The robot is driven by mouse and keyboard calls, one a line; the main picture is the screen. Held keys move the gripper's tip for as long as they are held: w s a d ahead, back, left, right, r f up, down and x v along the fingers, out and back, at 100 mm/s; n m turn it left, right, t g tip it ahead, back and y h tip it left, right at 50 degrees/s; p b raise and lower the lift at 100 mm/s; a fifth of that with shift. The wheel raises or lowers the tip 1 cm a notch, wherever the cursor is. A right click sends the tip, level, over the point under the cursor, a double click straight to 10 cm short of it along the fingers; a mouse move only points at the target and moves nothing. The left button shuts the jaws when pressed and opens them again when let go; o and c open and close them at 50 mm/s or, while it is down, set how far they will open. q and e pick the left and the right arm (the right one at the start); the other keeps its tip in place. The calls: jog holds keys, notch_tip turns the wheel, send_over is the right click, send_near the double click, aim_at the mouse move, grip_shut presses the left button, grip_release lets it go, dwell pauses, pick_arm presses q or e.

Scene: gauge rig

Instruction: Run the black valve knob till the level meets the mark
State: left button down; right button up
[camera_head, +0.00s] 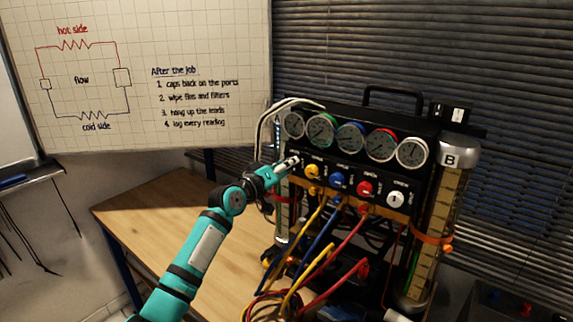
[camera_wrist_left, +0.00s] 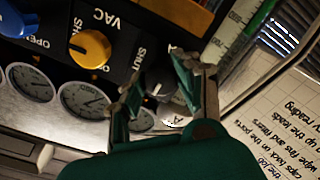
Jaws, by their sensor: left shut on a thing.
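The black valve knob (camera_wrist_left: 158,82) sits at the end of the knob row on the rig's panel, between my left gripper's fingers in the left wrist view. My left gripper (camera_head: 290,163) is shut on it at the panel's left end in the head view; it also shows in the left wrist view (camera_wrist_left: 160,88). In the head view the knob is mostly hidden by the fingers. A scaled glass column (camera_wrist_left: 232,38) stands beside the knob in the left wrist view. Another column marked B (camera_head: 428,265), with an orange band (camera_head: 432,243), stands at the rig's right. I cannot read either level clearly. My right gripper is not in view.
Yellow (camera_head: 312,171), blue (camera_head: 337,180), red (camera_head: 365,188) and white (camera_head: 395,200) knobs continue the row under several round gauges (camera_head: 350,137). Coloured hoses (camera_head: 322,262) hang in front. The wooden table (camera_head: 150,215) is clear at left. A whiteboard (camera_head: 130,50) stands behind.

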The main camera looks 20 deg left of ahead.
pick_arm(q)
jog(key=shift+n, duration=0.3)
dwell(0.4)
jog(key=c, duration=0.9)
grip_release()
jog(key=shift+c, duration=0.2)
jog(key=shift+s+a, duration=0.1)
jog(key=v, duration=1.1)
jog(key=shift+s, duration=0.4)
jog(key=shift+a, duration=0.1)
